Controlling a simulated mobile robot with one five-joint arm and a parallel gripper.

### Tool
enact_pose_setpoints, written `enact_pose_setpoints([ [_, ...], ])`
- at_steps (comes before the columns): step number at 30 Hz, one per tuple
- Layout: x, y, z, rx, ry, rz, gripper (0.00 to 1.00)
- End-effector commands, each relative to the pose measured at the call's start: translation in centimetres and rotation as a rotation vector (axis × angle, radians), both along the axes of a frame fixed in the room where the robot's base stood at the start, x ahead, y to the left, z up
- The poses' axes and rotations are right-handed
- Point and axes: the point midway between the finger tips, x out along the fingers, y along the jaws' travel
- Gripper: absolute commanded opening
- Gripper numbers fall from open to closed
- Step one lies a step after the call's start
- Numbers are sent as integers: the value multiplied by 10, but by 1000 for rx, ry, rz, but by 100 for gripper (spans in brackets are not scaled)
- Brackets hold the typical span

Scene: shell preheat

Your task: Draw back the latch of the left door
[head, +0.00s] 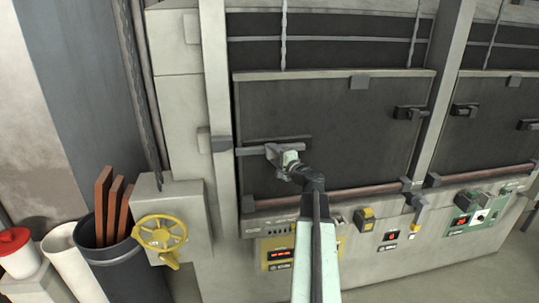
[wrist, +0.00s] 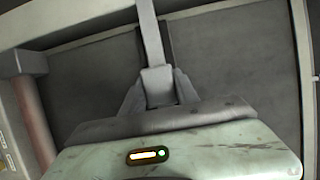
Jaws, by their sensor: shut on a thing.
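The left door (head: 350,115) is a dark panel in a pale frame, and it looks shut. Its latch (head: 252,151) is a grey horizontal bar on the left part of the door. The bar's left end reaches the grey keeper (head: 219,144) on the frame post. My gripper (head: 273,153) is at the bar's right part. In the wrist view my gripper (wrist: 158,90) has its two fingers closed on either side of the latch's grey block (wrist: 157,78), with the bar running away beyond it. The fingers hide part of the latch.
A red-brown rail (head: 330,198) runs along the door's bottom above control boxes. A yellow handwheel (head: 160,235) sticks out at lower left, beside a dark bin (head: 108,257) of brown slats. A second door (head: 490,110) is at right.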

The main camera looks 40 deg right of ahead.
Motion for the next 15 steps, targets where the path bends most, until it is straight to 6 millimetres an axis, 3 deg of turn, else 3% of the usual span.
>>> enact_pose_setpoints([
  [3,0,-3,-1,-4,3,-13,0],
  [4,1,-2,-1,-4,3,-11,42],
  [6,3,0,-1,-4,3,-7,58],
  [15,7,7,0,-2,1,5,58],
])
